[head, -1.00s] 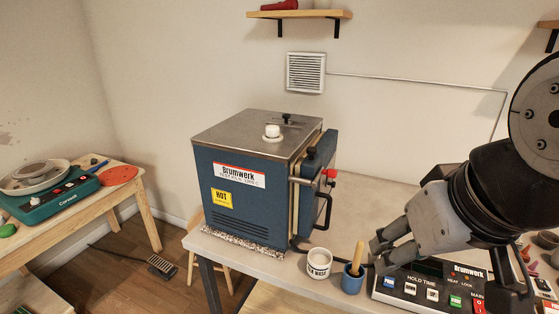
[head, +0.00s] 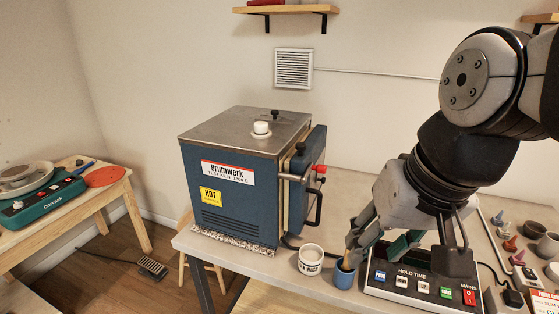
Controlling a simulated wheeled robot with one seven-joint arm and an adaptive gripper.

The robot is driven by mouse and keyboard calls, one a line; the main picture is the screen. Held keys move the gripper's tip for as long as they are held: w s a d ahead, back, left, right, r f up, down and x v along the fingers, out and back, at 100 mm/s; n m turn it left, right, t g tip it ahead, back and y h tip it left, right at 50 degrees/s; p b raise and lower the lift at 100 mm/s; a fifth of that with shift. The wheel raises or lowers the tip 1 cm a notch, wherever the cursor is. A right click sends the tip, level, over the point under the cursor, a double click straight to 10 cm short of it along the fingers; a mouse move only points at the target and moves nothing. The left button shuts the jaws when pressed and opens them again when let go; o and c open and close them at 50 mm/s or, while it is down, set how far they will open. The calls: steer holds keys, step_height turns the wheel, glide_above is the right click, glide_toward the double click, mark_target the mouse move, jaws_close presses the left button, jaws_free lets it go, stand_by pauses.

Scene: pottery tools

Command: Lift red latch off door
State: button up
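The red latch (head: 320,169) is a small red knob at the end of a metal bar on the upper outer side of the kiln door (head: 312,186). The door is the blue slab on the right side of the blue kiln (head: 232,188), and it looks closed against the body. A black handle (head: 318,210) sits below the latch. My gripper (head: 350,251) points down, to the right of and lower than the latch, clear of the door. Its fingers look apart and empty, near the wooden-handled tool in the blue cup (head: 344,276), partly covering that tool.
A white pot (head: 311,260) stands on the grey table (head: 247,262) beside the blue cup. A control box (head: 425,283) is below my arm, with small tools to its right. A pottery wheel (head: 40,195) stands on the left table. Space above the kiln is clear.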

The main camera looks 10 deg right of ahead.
steer(key=w+a+f+m+g+y+b, duration=0.25)
steer(key=w+f+m+g+y, duration=0.35)
steer(key=w, duration=0.4)
steer(key=m+t+y+b, duration=0.3)
steer(key=m+t+y, duration=1)
steer(key=m, duration=0.5)
glide_toward(324, 173)
steer(key=shift+t+h, duration=0.3)
steer(key=shift+t, duration=0.1)
steer(key=x, duration=0.3)
steer(key=p+x, duration=0.1)
steer(key=x, duration=0.6)
steer(key=shift+w+d+r+p, duration=0.1)
steer(key=shift+w+r+p, duration=0.2)
steer(key=shift+w+p, duration=0.1)
jaws_close()
